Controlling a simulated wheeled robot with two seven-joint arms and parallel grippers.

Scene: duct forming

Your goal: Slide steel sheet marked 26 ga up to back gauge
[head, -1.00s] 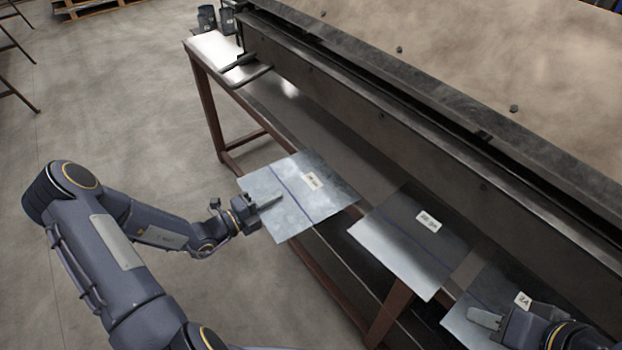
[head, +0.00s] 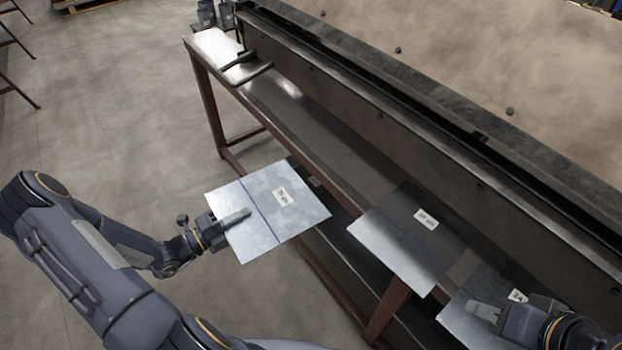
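My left gripper (head: 226,223) is shut on the left edge of a shiny steel sheet (head: 252,232), one finger lying flat on top. This sheet has a blue line and a white label; it is held out past the bench's front edge. A second sheet (head: 385,254) with a label lies on the bench in the middle. A third sheet (head: 466,328) lies at lower right, partly hidden by my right gripper (head: 486,312). One right finger shows over that sheet; whether it grips is unclear. I cannot make out the back gauge.
A long dark machine (head: 400,125) with a brown top runs along the back of the bench. Clamp-like handles (head: 246,68) sit at the bench's far left end. The bench top (head: 300,108) is clear left of the middle sheet. Open floor lies to the left.

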